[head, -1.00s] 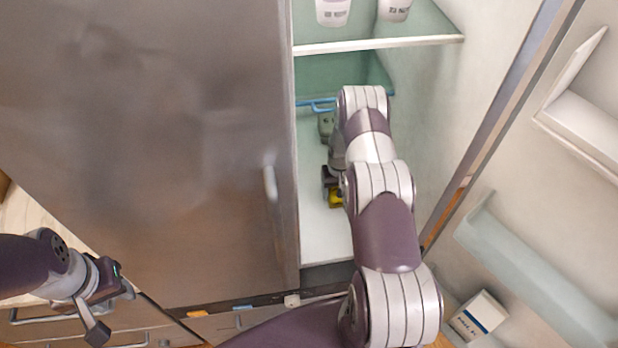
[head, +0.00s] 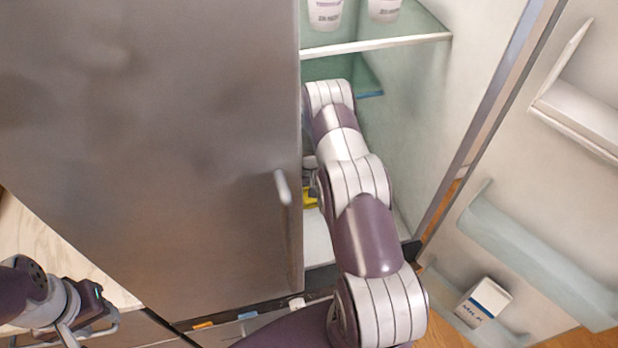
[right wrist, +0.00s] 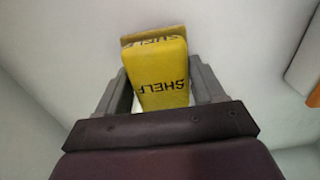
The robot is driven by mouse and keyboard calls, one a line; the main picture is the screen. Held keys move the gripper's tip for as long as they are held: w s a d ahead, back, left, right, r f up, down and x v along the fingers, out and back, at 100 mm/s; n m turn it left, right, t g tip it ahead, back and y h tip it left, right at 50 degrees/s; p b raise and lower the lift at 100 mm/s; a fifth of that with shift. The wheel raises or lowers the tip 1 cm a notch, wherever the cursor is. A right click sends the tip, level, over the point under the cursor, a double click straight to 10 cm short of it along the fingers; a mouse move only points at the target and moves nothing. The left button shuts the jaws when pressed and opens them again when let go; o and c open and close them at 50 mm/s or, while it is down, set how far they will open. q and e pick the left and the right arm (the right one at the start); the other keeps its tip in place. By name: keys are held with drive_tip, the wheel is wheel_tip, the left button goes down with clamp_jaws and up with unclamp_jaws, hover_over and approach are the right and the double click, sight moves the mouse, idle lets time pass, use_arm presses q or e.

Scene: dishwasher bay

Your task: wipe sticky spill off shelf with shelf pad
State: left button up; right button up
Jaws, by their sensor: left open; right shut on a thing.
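The yellow shelf pad (right wrist: 163,85), marked SHELF, is between the fingers of my right gripper (right wrist: 162,90) in the right wrist view. The gripper is shut on it. Its far end is at a pale surface (right wrist: 75,50); I cannot tell whether it touches. In the head view only a yellow bit of the pad (head: 310,197) shows between the steel door and my right arm, above the white compartment floor (head: 316,242). No spill is visible. My left gripper (head: 92,328) is open and empty at lower left, outside the fridge.
The steel door (head: 150,150) with its handle (head: 283,187) closes off the left side. A glass shelf (head: 385,43) with white tubs (head: 325,12) is above my right arm. The open door at right holds bins (head: 535,250) and a milk carton (head: 484,302).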

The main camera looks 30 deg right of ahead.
drive_tip(key=shift+s+d+r+p, duration=0.1)
drive_tip(key=shift+r+p, duration=0.1)
drive_tip(key=shift+r, duration=0.25)
drive_tip(key=shift+s+d+r+p, duration=0.1)
drive_tip(key=shift+r+p, duration=0.1)
drive_tip(key=shift+r, duration=0.25)
wheel_tip(320, 180, up, 2)
drive_tip(key=shift+w+a+r+p, duration=0.15)
drive_tip(key=shift+p, duration=0.5)
drive_tip(key=shift+r, duration=0.6)
